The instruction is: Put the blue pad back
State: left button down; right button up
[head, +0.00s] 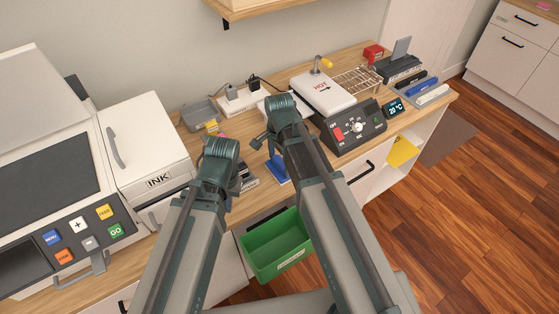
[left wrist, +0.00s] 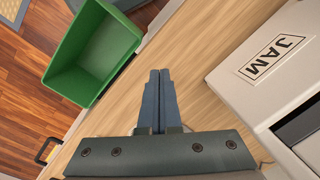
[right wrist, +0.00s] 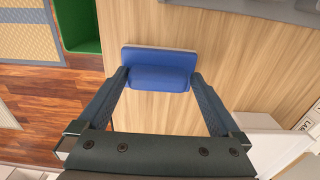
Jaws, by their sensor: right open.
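The blue pad (right wrist: 160,54) lies on the wooden desk near its front edge, a flat blue plate with a thicker raised blue block. In the head view the blue pad (head: 277,171) shows partly, beside my right arm. My right gripper (right wrist: 158,74) is open, its fingertips on either side of the raised block; I cannot tell whether they touch it. My left gripper (left wrist: 160,72) is shut with nothing between its fingers, over the desk beside the printer. In the head view the fingertips of both grippers are hard to make out.
A green bin (head: 274,262) hangs at the desk front. The printer (head: 148,150) stands left. A heat press (head: 322,92), control box (head: 348,128), wire rack (head: 357,80) and marker tray (head: 432,95) stand right. A grey tray (head: 203,113) and power strip (head: 240,100) lie behind.

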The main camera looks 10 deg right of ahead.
aim_at(282, 163)
notch_tip(282, 163, up, 12)
jog(key=p, duration=1.1)
jog(key=shift+p, duration=0.35)
jog(key=s+d+n, duration=0.6)
jog(key=s+n, duration=0.1)
jog(key=n, duration=0.6)
jog(key=s+a+n+h, duration=0.1)
jog(key=s+a+n, duration=0.3)
jog(key=a, duration=0.7)
jog(key=shift+s+a, duration=0.2)
jog(key=shift+s, duration=0.75)
